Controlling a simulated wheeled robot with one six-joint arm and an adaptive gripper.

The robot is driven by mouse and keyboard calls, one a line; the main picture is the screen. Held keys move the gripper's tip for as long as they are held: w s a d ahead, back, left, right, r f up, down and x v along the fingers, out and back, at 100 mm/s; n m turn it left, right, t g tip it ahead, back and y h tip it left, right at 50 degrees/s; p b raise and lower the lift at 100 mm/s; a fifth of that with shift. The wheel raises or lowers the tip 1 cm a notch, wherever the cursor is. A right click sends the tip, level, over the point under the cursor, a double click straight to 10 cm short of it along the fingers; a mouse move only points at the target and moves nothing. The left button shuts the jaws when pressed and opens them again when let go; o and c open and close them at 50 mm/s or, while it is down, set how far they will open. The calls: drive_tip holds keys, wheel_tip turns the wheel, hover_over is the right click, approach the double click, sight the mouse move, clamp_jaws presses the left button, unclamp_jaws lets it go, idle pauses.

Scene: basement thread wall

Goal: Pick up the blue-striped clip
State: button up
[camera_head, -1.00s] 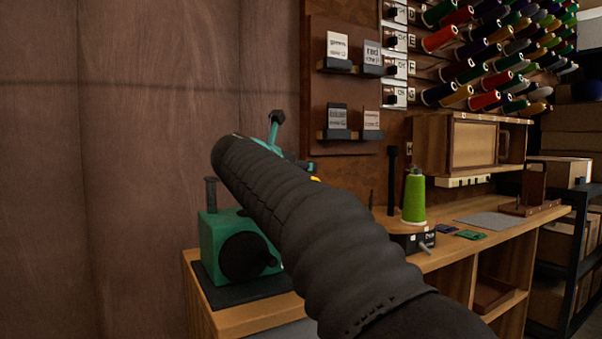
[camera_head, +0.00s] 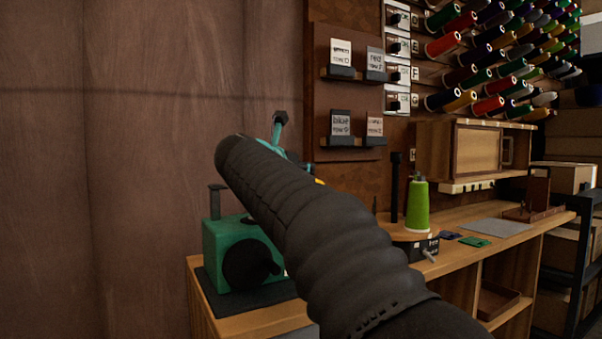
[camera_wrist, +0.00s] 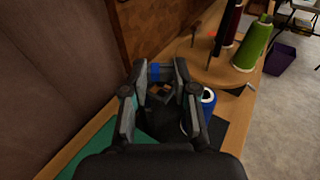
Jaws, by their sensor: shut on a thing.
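My gripper (camera_wrist: 161,70) shows in the wrist view with its two fingers closed on a small dark piece with a blue band, the blue-striped clip (camera_wrist: 155,72). The clip sits between the fingertips, above the bench by the brown wall. Its lower part is hard to make out among the dark finger links.
A green machine (camera_head: 228,245) stands on a dark mat at the bench's left end. A blue spool (camera_wrist: 208,97) is close right of my gripper. A green thread cone (camera_head: 418,207) stands farther right. Label cards (camera_head: 341,123) and thread racks (camera_head: 500,60) line the wall.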

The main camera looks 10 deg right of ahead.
wheel_tip(320, 180, up, 4)
drive_tip(key=shift+f+p, duration=0.25)
drive_tip(key=shift+p, duration=0.5)
drive_tip(key=s+d+r+p, duration=0.1)
drive_tip(key=s+d+r, duration=0.5)
drive_tip(key=d, duration=0.3)
drive_tip(key=shift+s, duration=0.75)
drive_tip(key=shift+r, duration=0.1)
